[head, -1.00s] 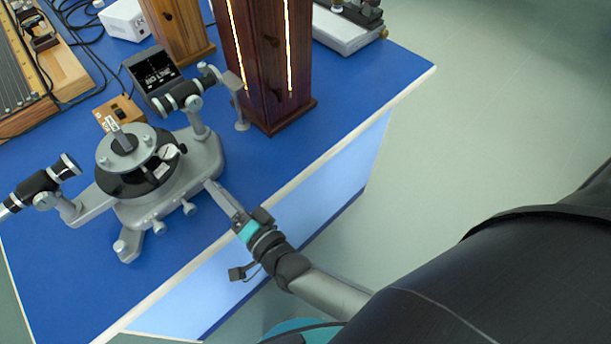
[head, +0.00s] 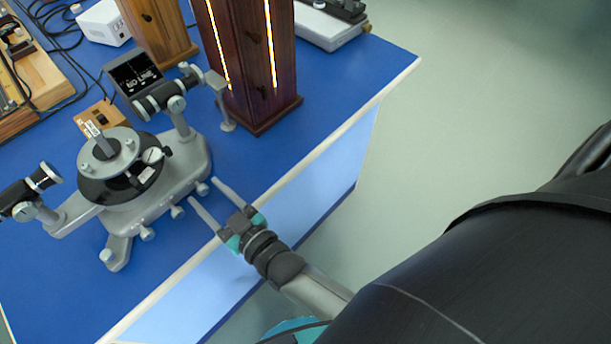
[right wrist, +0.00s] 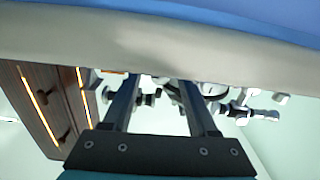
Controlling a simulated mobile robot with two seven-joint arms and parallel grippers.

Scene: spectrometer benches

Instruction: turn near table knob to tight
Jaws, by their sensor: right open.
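The grey spectrometer (head: 150,195) stands on the blue bench, with a round table (head: 108,150) on its top. Several small silver knobs stick out along its base side facing my right arm; one knob (head: 177,212) is close to my right gripper (head: 203,190). I cannot tell which knob is the near table knob. The right gripper is open, its two fingers apart over the bench edge, with nothing seen between them. Its fingers also show in the right wrist view (right wrist: 159,80), with spectrometer parts beyond them. My left gripper is not in view.
A dark wooden lamp housing (head: 255,60) with glowing slits stands behind the spectrometer. A small dark display (head: 133,75) and a wooden box (head: 97,115) are beyond it. The pale bench edge (head: 300,170) runs under my right gripper.

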